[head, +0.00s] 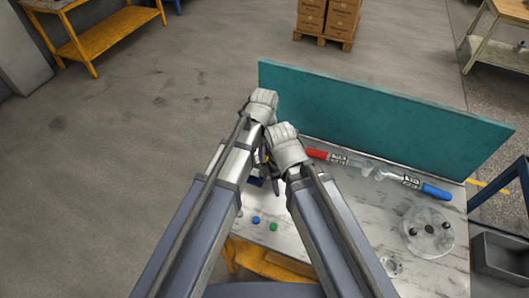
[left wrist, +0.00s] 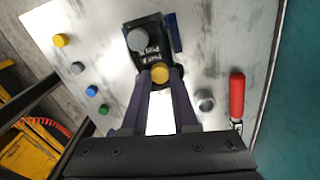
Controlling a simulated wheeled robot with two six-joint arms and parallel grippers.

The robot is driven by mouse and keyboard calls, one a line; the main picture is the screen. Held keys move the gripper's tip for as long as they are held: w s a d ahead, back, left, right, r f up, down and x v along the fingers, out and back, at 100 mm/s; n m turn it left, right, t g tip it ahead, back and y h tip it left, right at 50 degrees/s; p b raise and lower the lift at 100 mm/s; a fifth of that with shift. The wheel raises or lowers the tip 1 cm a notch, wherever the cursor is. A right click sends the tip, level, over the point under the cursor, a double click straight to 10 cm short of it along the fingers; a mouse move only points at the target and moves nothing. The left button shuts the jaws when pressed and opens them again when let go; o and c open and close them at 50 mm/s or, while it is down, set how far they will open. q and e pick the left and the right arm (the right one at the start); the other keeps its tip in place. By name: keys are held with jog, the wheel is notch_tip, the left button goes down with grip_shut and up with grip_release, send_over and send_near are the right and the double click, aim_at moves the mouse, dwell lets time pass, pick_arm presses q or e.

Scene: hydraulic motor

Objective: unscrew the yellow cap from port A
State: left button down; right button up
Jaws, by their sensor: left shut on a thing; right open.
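The yellow cap (left wrist: 160,73) sits on a port of the dark motor block (left wrist: 148,52) in the left wrist view. My left gripper (left wrist: 162,75) is shut on the cap, one finger on each side. White port lettering shows on the block beside a grey round cap (left wrist: 138,39) on the other port. In the head view my arms mostly hide the motor. My left gripper is mostly covered there by the arms. My right gripper (head: 275,184) is open near the motor, its fingers partly hidden by its own arm.
A loose yellow cap (left wrist: 60,40), grey cap (left wrist: 77,67), blue cap (left wrist: 91,90) and green cap (left wrist: 104,108) lie on the worktable (head: 330,235). A teal panel (head: 385,105) closes the back.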

pick_arm(q)
jog(key=n, duration=0.5)
jog(key=shift+n, duration=0.4)
jog(key=n, duration=0.4)
jog(key=shift+r+n, duration=0.1)
jog(key=shift+n, duration=0.2)
jog(key=c, duration=0.9)
grip_release()
